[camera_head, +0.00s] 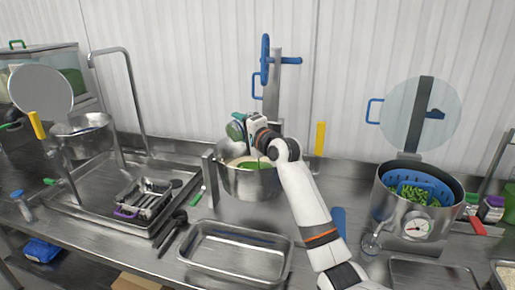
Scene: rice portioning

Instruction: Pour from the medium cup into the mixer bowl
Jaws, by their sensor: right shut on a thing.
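The mixer bowl (243,187) is a steel bowl in the middle of the counter, with pale and green contents showing inside. My right gripper (246,127) is above the bowl's back rim, its arm coming in from the lower right. It is shut on the medium cup (236,130), a small round container with green showing on it. The cup is held above the bowl and looks tilted; it is too small to tell what is left in it. The gripper and wrist hide part of the cup and of the bowl's right side. My left gripper is not in view.
An empty steel tray (237,226) lies in front of the bowl. A large pot (400,207) with a blue strainer of green pieces stands at right. A sink tray (95,205) with a rack is at left. A blue-handled post (273,85) rises behind the bowl.

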